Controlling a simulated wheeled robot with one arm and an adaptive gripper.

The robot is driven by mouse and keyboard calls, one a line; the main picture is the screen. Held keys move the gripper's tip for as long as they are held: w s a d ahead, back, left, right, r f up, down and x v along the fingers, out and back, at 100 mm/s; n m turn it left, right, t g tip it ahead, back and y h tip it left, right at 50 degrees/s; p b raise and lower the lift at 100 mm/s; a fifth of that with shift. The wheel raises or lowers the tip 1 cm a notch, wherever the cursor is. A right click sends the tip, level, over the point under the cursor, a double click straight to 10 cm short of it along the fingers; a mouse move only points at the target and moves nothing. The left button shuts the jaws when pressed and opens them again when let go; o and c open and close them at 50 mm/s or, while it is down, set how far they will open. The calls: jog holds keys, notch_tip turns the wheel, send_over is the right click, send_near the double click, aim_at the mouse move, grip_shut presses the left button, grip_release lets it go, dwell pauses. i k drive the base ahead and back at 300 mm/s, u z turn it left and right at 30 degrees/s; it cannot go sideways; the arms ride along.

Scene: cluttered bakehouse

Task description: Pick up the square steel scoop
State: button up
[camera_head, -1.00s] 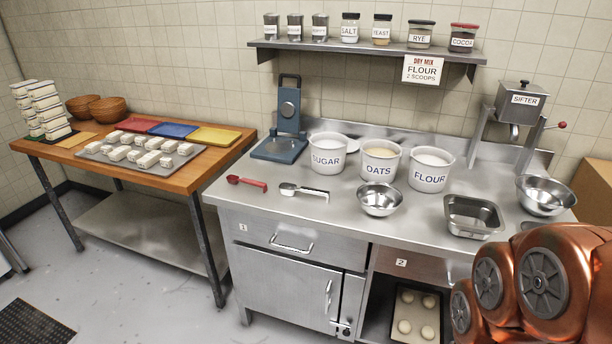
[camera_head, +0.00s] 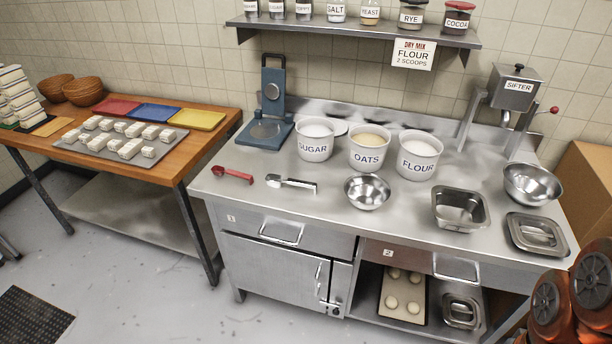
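A steel scoop (camera_head: 292,184) lies flat on the steel counter (camera_head: 262,212), near its front edge and left of the small round steel bowl (camera_head: 367,191). My gripper is out of view; only copper-coloured links of my arm show at the lower right.
Tubs of sugar (camera_head: 315,139), oats (camera_head: 370,149) and flour (camera_head: 419,155) stand behind the scoops, with a blue press (camera_head: 265,133) at back left. Steel pans (camera_head: 460,208) and a sifter (camera_head: 515,88) are at right. A wooden table (camera_head: 174,179) stands left.

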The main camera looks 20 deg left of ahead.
aim_at(275, 181)
jog(key=i, duration=1.35)
jog(key=u, duration=3.15)
